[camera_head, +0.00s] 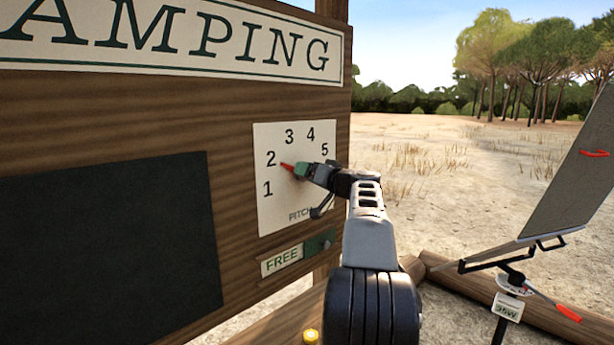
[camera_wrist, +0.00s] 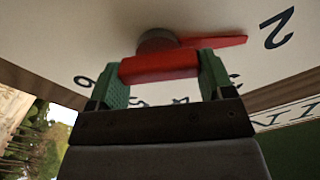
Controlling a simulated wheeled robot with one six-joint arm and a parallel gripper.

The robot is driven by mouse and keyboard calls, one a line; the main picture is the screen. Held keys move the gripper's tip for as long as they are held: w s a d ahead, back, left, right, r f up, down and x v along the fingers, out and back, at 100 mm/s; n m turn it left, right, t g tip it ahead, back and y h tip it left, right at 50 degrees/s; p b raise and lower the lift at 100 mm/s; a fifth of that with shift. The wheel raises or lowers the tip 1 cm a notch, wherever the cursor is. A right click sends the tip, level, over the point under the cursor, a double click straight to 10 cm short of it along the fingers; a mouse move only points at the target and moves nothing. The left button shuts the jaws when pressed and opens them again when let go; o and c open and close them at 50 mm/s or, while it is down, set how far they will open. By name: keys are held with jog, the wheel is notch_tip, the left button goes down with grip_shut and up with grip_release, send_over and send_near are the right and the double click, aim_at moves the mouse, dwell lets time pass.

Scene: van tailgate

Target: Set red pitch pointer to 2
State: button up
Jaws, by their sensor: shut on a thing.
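The red pitch pointer (camera_head: 287,166) is on the white dial plate (camera_head: 265,137), which carries numbers around it and the word PITCH at the bottom. In the head view its tip points up and left, close to the 2 and slightly below it. In the wrist view the pointer's thin tip (camera_wrist: 225,42) points toward the 2 (camera_wrist: 276,29). My gripper (camera_head: 304,170) is shut on the pointer's red grip bar; in the wrist view the green finger pads (camera_wrist: 160,78) press both ends of it. The pointer's hub shows behind the bar. The 6 is hidden in the head view.
A FREE sign (camera_head: 282,260) with a green slider sits below the dial. A dark panel (camera_head: 105,250) is on the board at left. A tilted grey panel (camera_head: 570,180) on a stand is at right, over logs (camera_head: 480,290). A yellow knob (camera_head: 310,336) is at the bottom.

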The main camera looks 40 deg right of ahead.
jog(key=o, duration=1.3)
jog(key=s+b, duration=0.2)
jog(key=s, duration=0.5)
jog(key=s+b, duration=0.2)
jog(key=s, duration=0.4)
jog(key=shift+s+d+b, duration=0.2)
jog(key=shift+s+b, duration=0.2)
